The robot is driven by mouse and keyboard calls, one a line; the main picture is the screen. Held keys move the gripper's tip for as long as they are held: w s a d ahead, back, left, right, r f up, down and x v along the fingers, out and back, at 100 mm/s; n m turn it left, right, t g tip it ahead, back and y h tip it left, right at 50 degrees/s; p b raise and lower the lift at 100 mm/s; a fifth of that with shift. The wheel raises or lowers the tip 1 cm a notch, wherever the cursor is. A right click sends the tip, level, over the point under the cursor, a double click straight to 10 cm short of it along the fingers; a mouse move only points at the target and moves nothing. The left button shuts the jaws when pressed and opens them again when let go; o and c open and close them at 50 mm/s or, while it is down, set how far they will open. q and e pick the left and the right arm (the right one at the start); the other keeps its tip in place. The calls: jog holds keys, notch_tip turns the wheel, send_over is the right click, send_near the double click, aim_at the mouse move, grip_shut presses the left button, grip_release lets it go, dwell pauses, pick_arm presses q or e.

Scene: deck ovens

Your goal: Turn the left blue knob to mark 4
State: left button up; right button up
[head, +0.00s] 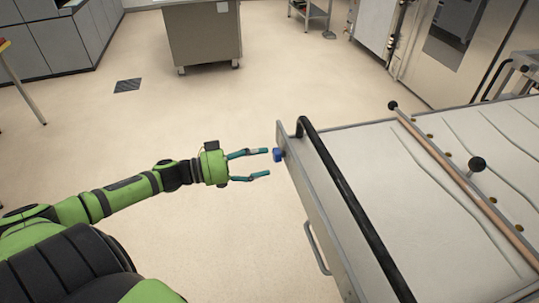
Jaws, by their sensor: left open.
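A small blue knob (278,155) sticks out from the near left face of the steel oven unit (310,197), close to its far corner. My left gripper (269,163) comes in from the left with its two teal fingers open and nothing between them. The upper fingertip is close beside the knob. I cannot tell whether it touches the knob. The lower fingertip is apart from it, on the near side. The marks around the knob are too small to see. Only one blue knob shows. My right gripper is not in view.
A black handle bar (350,205) runs along the oven unit's left edge, with a lower grey handle (316,248) on its face. Rods with black ball ends (477,164) cross its top. Open floor lies left of the unit. A grey cabinet (203,38) stands farther back.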

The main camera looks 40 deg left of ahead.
aim_at(273, 155)
pick_arm(q)
jog(key=shift+x, duration=1.1)
jog(key=shift+w+d, duration=0.25)
jog(key=shift+w, duration=0.3)
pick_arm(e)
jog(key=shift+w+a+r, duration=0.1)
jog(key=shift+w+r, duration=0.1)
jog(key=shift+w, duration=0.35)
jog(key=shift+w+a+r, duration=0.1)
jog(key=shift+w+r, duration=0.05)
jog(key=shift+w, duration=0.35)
pick_arm(q)
jog(key=shift+c, duration=0.4)
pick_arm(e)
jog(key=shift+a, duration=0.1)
pick_arm(q)
jog(key=c, duration=1.1)
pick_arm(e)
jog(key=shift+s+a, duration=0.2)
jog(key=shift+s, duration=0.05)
